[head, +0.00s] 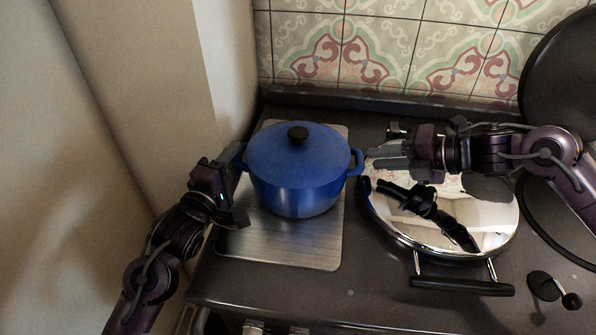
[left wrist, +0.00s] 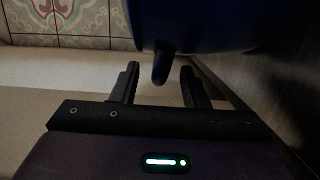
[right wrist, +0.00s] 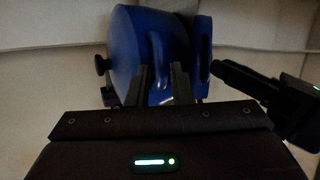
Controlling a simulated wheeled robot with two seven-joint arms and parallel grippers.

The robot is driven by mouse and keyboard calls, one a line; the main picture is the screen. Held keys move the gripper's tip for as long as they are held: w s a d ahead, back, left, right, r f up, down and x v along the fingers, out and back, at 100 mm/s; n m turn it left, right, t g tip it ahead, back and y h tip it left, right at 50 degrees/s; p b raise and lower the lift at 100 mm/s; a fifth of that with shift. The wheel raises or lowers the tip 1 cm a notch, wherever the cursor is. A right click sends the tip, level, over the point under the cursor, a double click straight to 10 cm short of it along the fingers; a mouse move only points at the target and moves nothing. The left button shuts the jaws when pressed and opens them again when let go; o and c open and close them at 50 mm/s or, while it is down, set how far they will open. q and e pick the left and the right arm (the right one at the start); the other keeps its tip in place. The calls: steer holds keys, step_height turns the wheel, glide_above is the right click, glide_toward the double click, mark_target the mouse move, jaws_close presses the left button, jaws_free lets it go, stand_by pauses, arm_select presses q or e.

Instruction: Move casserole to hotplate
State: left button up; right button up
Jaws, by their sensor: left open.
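The blue lidded casserole (head: 297,175) stands upright on a brushed metal plate (head: 285,246) at the left of the dark stove top. My left gripper (head: 238,185) is open at the casserole's left handle. In the left wrist view that handle (left wrist: 162,66) shows between the parted fingers, with no clear contact. My right gripper (head: 374,156) is at the right handle (head: 357,163), its fingers apart. In the right wrist view the casserole (right wrist: 127,48) lies just beyond the fingertips. A round dark surface at the right edge (head: 572,226), possibly the hotplate, is partly hidden by my right arm.
A round chrome lid (head: 480,222) with a black front handle (head: 462,287) lies right of the casserole. A large dark disc (head: 565,75) stands raised at the back right. A wall closes off the left; tiles (head: 390,45) back the stove.

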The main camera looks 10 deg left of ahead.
mark_target(242, 151)
arm_select(q)
steer(key=shift+x, duration=1.6)
arm_select(e)
steer(key=shift+x, duration=1.6)
arm_select(q)
steer(key=c, duration=0.4)
arm_select(e)
jaws_close()
arm_select(q)
jaws_close()
